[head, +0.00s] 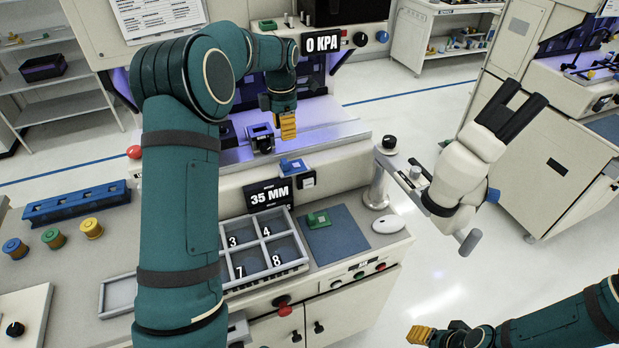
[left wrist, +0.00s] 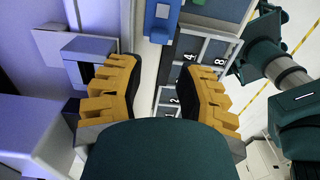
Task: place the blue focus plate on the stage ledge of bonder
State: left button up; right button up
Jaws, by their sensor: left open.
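The blue focus plate (head: 292,166) lies on the pale ledge (head: 327,156) at the front of the bonder, just above the 35 MM sign. In the left wrist view a blue piece (left wrist: 161,22), which looks like the same plate, lies beyond my open fingers. My left gripper (head: 288,127) hangs over the bonder's stage area, behind and above the plate and apart from it. In the left wrist view the left gripper (left wrist: 163,80) is open, with nothing between its yellow fingers. My right gripper (head: 428,335) is at the lower right, partly cut off; its opening is unclear.
A grey numbered tray (head: 266,236) and a green piece (head: 318,219) on a blue mat (head: 340,236) lie on the bench below. A white jointed microscope-like part (head: 468,165) on a post stands to the right. Several coloured spools (head: 52,238) stand at left.

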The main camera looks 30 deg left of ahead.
pick_arm(q)
jog(key=s+d+f+m+t+h, duration=0.1)
jog(key=s+d+f+m, duration=0.2)
jog(key=d+f+m, duration=0.45)
jog(key=s+d+f+m+h, duration=0.1)
jog(key=s+d+f+m, duration=0.1)
jog(key=d+f+m, duration=0.55)
jog(key=s+d+f+m+h, duration=0.1)
jog(key=s+d+f+m, duration=0.4)
jog(key=s, duration=0.4)
jog(key=s+d+f+m+t+h, duration=0.1)
jog(key=s+d+f+m, duration=0.5)
jog(key=s+d, duration=0.2)
jog(key=shift+s+d+f, duration=0.25)
jog(key=shift+s+f, duration=0.05)
jog(key=shift+s, duration=0.75)
jog(key=shift+f, duration=0.1)
notch_tip(320, 180, down, 9)
jog(key=b, duration=0.8)
jog(key=shift+s+d, duration=0.2)
jog(key=shift+d, duration=0.05)
